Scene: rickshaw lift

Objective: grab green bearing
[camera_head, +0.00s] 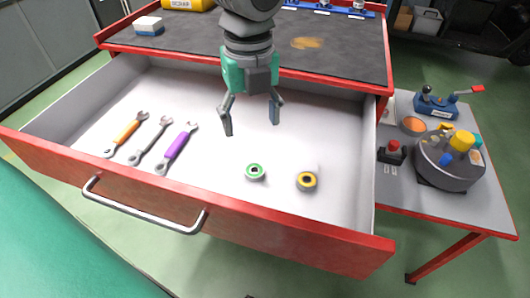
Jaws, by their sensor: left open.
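The green bearing (255,172), a small ring with a dark centre, lies on the white floor of the open red drawer, near its front wall. A yellow bearing (306,181) lies just to its right, apart from it. My left gripper (251,128) hangs down over the drawer with its two fingers spread and nothing between them. It shows above and beyond the green bearing in the picture, apart from it. My right gripper does not show.
The red drawer (214,226) has raised walls and a metal handle (143,208). Wrenches with orange, grey and purple (177,148) handles lie at its left. A dark worktop (330,57) lies behind. A side table (440,205) with a round device (447,165) stands right.

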